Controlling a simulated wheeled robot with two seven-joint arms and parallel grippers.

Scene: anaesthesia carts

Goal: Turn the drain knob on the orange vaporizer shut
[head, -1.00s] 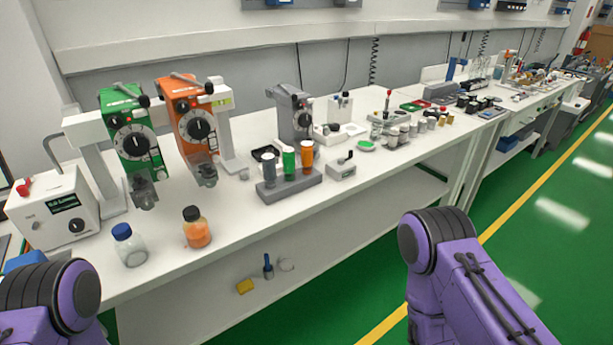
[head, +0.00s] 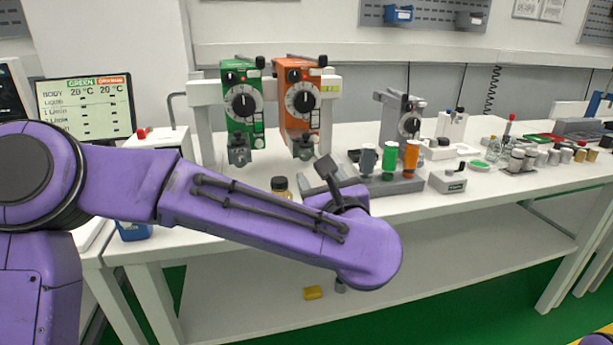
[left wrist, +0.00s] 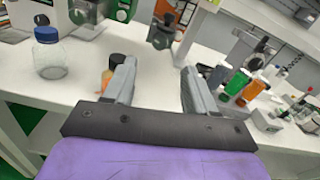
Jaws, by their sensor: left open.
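The orange vaporizer (head: 297,97) hangs on a white stand, right of the green vaporizer (head: 241,103). Its clear drain part (head: 304,148) is at its bottom; the knob's turned position is too small to tell. The drain part also shows in the left wrist view (left wrist: 162,34), beyond the fingers. My left gripper (head: 328,168) is open and empty, below and slightly right of the drain, apart from it. In the left wrist view the two fingers (left wrist: 158,80) are spread wide. My right gripper is out of view.
An orange bottle with a dark cap (head: 281,186) stands partly behind my left arm. A blue-capped clear bottle (left wrist: 49,57) stands at left in the wrist view. A grey rack of coloured cylinders (head: 387,185) stands right of the gripper. A monitor (head: 85,106) is at left.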

